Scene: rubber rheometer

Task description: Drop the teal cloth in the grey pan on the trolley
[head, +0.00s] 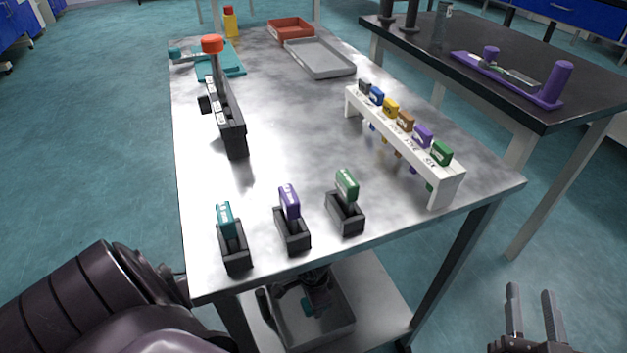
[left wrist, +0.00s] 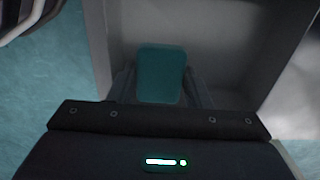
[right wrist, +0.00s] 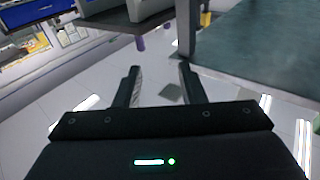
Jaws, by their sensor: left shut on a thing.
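The teal cloth (left wrist: 162,75) is between the fingers of my left gripper (left wrist: 162,92) in the left wrist view. The pan's grey walls (left wrist: 232,45) surround the cloth in the left wrist view. I cannot tell whether the cloth touches the pan floor. The pan stands on the trolley's lower shelf (head: 383,293). My right gripper (head: 537,312) is open and empty, off to the trolley's right; it also shows in the right wrist view (right wrist: 158,80).
The metal top (head: 290,130) overhangs the shelf. On it stand several black holders with coloured tags (head: 292,228), a white rack (head: 405,140), a black stand (head: 228,120) and grey and orange trays (head: 320,58). A dark table (head: 480,70) stands at right.

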